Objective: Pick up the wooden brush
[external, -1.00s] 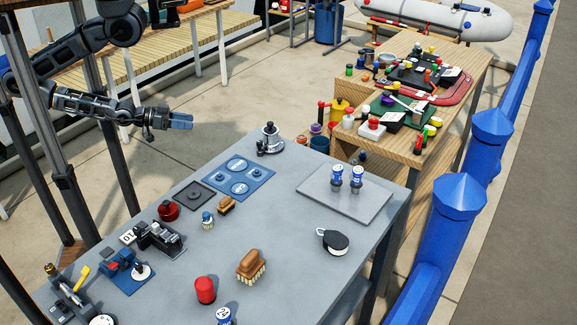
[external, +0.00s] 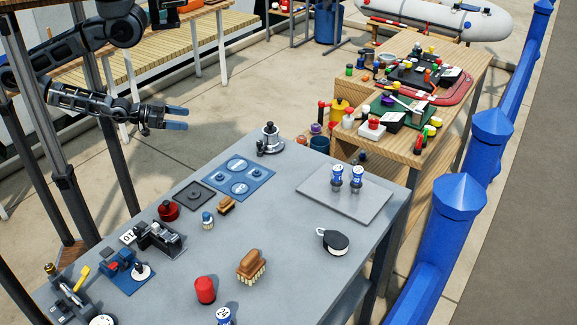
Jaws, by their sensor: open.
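A larger wooden brush (external: 251,266) with a brown back and pale bristles pointing down stands on the grey table (external: 290,235), near its front middle. A smaller wooden brush (external: 226,205) lies farther back, left of the middle. A small blue-and-white brush-like item (external: 207,221) stands beside it. My gripper (external: 178,119) is open and empty, up in the air beyond the table's far left edge. It is well apart from both brushes, with its two blue-grey fingers pointing right.
A red cylinder (external: 205,290) stands left of the larger brush, and a numbered blue-and-white can (external: 225,316) is in front. A grey plate (external: 345,196) bears two cans. A winch (external: 270,140) stands at the far edge.

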